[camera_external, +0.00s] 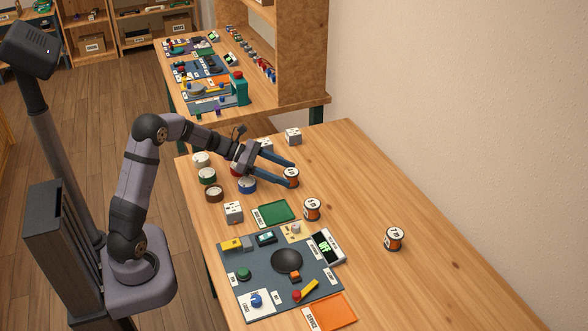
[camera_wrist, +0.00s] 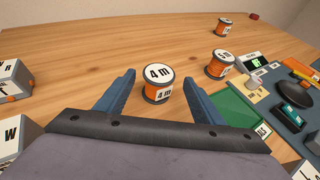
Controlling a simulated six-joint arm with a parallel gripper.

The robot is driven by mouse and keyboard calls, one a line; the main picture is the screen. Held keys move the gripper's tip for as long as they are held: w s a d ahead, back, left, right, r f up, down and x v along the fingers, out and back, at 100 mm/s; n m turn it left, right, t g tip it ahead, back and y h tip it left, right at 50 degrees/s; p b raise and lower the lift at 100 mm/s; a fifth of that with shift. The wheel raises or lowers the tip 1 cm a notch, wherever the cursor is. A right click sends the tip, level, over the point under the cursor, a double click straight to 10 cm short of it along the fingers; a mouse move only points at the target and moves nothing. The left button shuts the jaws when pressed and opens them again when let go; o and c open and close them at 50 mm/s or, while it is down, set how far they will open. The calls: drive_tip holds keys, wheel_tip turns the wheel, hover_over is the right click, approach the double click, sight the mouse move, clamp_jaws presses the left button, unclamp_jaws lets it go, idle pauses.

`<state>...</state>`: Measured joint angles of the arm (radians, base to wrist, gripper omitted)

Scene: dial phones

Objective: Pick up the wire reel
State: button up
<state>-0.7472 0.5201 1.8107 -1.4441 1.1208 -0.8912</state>
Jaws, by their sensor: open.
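Three orange wire reels with white labelled tops stand on the wooden table. The nearest, marked "4 m" (camera_wrist: 158,84), stands upright between the open fingers of my gripper (camera_wrist: 160,98) in the wrist view, with a gap to each finger. In the external view my gripper (camera_external: 284,171) reaches over the table and its fingertips are at that reel (camera_external: 291,178). A second reel (camera_external: 312,209) stands nearer the green tray, and it also shows in the wrist view (camera_wrist: 221,64). A third reel (camera_external: 393,238) stands alone to the right; the wrist view shows it far off (camera_wrist: 224,28).
A green tray (camera_external: 276,212) and a grey mat (camera_external: 236,285) with phone parts lie in front. White boxes (camera_external: 233,212) and several round coloured containers (camera_external: 207,176) stand around the arm. An orange tray (camera_external: 332,312) is at the front edge. The table's right side is mostly clear.

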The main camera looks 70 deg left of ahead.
sight(302, 185)
drive_tip(key=shift+x, duration=3.45)
drive_tip(key=shift+w+a, duration=0.1)
drive_tip(key=c, duration=1.2)
